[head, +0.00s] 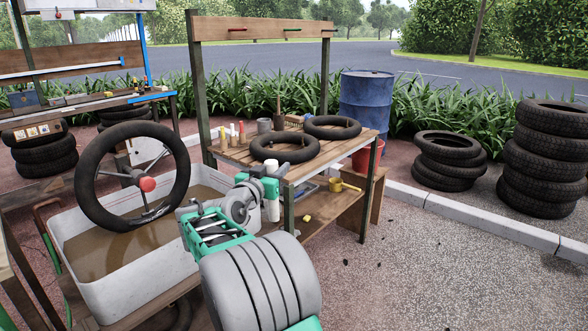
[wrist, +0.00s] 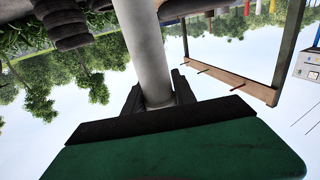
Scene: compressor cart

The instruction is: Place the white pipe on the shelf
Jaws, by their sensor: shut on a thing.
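The white pipe (head: 272,209) is upright in my gripper (head: 269,187), in front of the wooden workbench's near left corner. In the wrist view the pipe (wrist: 146,45) runs between the two dark fingers of my gripper (wrist: 157,95), which are shut on it. The pipe's middle is hidden by the gripper in the head view. Another shelf-like bench (head: 85,101) with small items stands at the back left. I cannot tell which shelf is meant.
Black inner tubes (head: 331,127) and small bottles lie on the workbench top (head: 232,153). A water tub (head: 105,289) with a wheel (head: 131,176) above it is at left. A blue barrel (head: 366,103) and tyre stacks (head: 541,158) stand behind. The gravel at right is clear.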

